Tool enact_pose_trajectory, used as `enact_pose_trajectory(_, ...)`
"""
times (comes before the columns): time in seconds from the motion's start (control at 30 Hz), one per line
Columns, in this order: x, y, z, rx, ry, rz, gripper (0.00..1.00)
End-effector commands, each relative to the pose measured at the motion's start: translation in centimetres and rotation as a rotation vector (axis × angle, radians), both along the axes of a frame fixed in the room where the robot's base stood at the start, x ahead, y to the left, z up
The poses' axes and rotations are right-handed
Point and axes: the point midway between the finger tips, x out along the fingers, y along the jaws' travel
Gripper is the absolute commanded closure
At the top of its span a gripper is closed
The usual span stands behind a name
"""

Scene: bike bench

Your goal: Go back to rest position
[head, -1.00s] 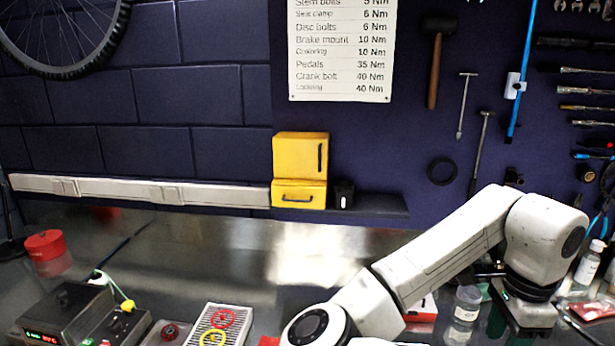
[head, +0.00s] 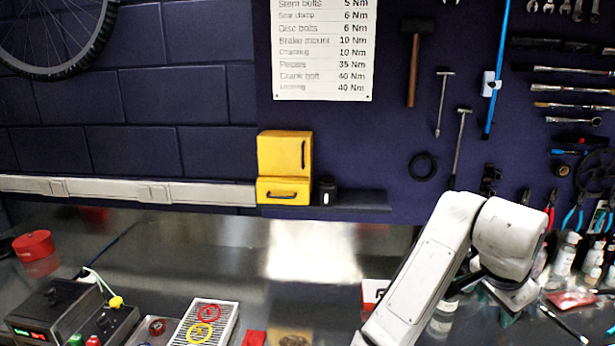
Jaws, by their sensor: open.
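My white arm reaches in from the bottom right of the head view and bends down at its far end. My gripper (head: 514,294) hangs low over the right part of the steel bench (head: 330,255), pointing down. It is open, and I see nothing held in it. Its fingertips are small and partly lost against the clutter there. Clear bottles (head: 566,254) stand to the right of it.
A white-and-red box (head: 375,292) sits behind my arm. A grated tray with red and yellow rings (head: 205,325) and a soldering-like control unit (head: 50,315) are front left. A red tin (head: 33,244) and yellow cabinet (head: 284,168) stand farther back.

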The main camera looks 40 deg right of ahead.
Motion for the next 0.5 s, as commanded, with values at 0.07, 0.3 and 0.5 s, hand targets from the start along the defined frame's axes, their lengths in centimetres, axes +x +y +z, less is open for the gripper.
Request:
enact_pose_trajectory(0.07, 1.1, -0.6, 0.1, -0.089, 0.049, 0.124, 0.54)
enact_pose_trajectory(0.3, 7.4, 0.7, -1.2, -0.304, 0.182, 0.621, 0.54)
enact_pose_trajectory(0.5, 12.4, 6.6, -6.0, -0.367, 0.253, 1.081, 0.54)
